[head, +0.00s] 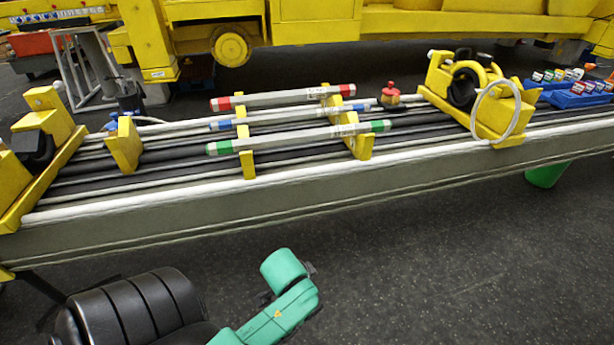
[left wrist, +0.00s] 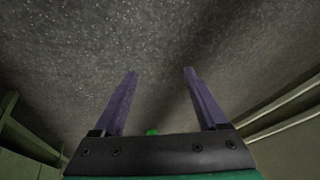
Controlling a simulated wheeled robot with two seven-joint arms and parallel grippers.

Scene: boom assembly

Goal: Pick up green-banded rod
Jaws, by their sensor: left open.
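The green-banded rod (head: 300,137) is a grey rod with a green band near each end. In the head view it lies across two yellow notched supports (head: 247,163) above the long grey beam. In the left wrist view the two purple fingers of my left gripper (left wrist: 159,72) are spread apart with nothing between them, and dark speckled floor shows beyond. The rod is not seen there. In the head view a teal part of my arm shows at the bottom centre, below the beam and apart from the rod; no fingers show there. My right gripper is not seen.
Behind the green-banded rod lie a blue-banded rod (head: 284,117) and a red-banded rod (head: 283,97), roughly parallel. A yellow block with a white ring (head: 497,113) stands to the right. The beam's front side (head: 300,203) borders open dark floor (head: 450,250).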

